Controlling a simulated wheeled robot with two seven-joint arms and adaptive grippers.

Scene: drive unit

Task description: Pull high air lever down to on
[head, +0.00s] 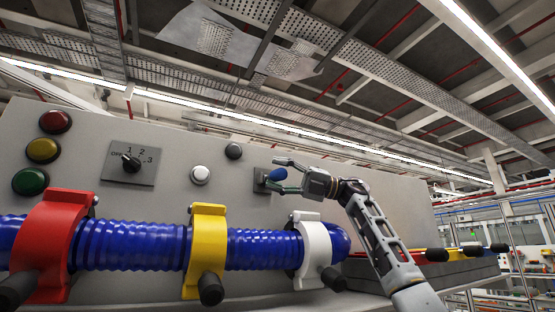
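My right gripper (280,175) reaches in from the right. Its fingers are spread, one above and one below the blue knob, with a visible gap. I cannot tell whether either finger touches the knob. The lower finger partly covers the plate. My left gripper is not in view.
A ribbed blue hose (130,245) runs below, held by red (52,240), yellow (207,250) and white (314,250) clamps with black handles. A rotary switch (130,163) and several round buttons sit to the left. A dark ledge (425,270) stands at right.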

